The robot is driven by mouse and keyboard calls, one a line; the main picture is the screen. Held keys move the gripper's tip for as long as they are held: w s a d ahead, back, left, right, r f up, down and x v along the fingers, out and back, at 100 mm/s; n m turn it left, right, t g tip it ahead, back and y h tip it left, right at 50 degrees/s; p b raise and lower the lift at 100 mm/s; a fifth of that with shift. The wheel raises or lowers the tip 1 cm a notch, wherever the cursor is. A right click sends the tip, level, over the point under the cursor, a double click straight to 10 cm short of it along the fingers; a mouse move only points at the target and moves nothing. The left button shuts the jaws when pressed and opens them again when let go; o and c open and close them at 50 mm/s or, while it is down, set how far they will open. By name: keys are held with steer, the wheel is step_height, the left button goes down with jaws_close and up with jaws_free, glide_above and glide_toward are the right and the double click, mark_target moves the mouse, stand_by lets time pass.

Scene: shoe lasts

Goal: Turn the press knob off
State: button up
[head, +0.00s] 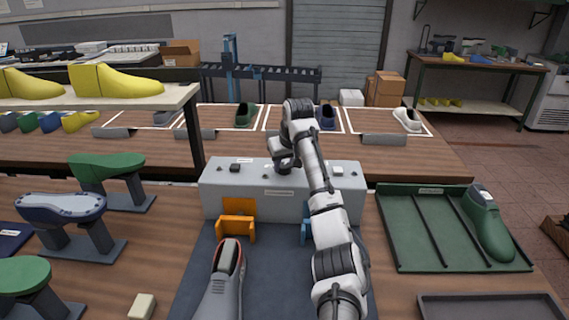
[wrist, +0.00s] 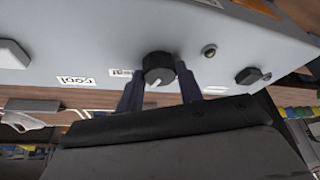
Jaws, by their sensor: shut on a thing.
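A grey control box (head: 225,203) stands at the back of the blue-grey work mat. In the wrist view, a round black knob (wrist: 158,66) with a white pointer line sits on the box's face. My gripper (wrist: 160,82) is shut on this knob, one dark finger on each side. A small label beside the knob is too small to read surely, so I cannot tell by words whether it is the press knob. In the head view my gripper (head: 284,168) is at the box's top, and the gripped knob is hidden behind it.
Another dark control (wrist: 248,76) and a round button (wrist: 209,51) sit nearby on the box. An orange bracket (head: 237,222) and a grey shoe (head: 222,285) are in front. A green tray (head: 405,258) holding a green shoe last (head: 487,222) lies right.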

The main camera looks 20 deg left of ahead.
steer(key=n+g, duration=0.1)
steer(key=n, duration=0.2)
steer(key=n+g+y, duration=0.1)
steer(key=n, duration=0.2)
steer(key=shift+w, duration=0.15)
steer(key=n+g, duration=0.2)
steer(key=n, duration=0.3)
steer(key=shift+w, duration=0.1)
steer(key=shift+n+g, duration=0.3)
steer(key=shift+n, duration=0.6)
stand_by(0.3)
steer(key=o, duration=1)
steer(key=shift+d, duration=0.1)
steer(key=shift+r, duration=0.1)
